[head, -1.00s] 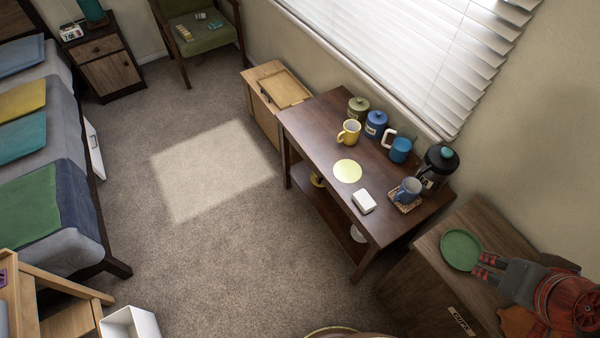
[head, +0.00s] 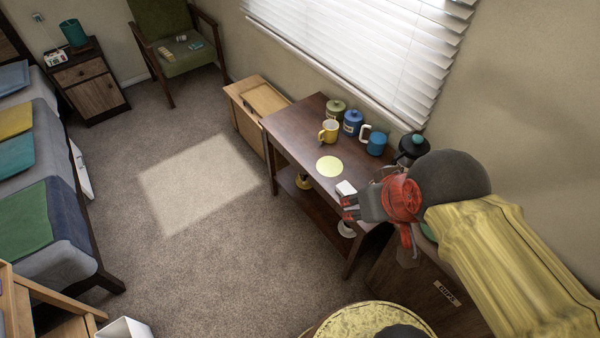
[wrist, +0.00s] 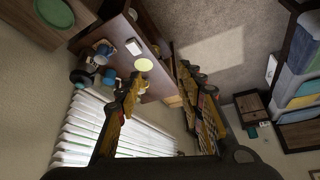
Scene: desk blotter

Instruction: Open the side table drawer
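The side table (head: 92,82) is the small wooden cabinet in the far left corner, with a dark frame and lighter fronts. Its upper drawer front (head: 80,73) looks shut in the head view. The side table also shows, turned over, at the right of the wrist view (wrist: 252,107). My gripper (head: 345,209) is far from it, over the front of the dark wooden table with mugs. In the wrist view, my gripper's two fingers (wrist: 161,76) are spread apart with nothing held between them.
The dark table (head: 300,130) holds mugs, canisters and a white block close to my arm. A bed (head: 70,215) lines the left side, and a green chair (head: 180,52) stands beside the side table. Open carpet (head: 200,265) lies between.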

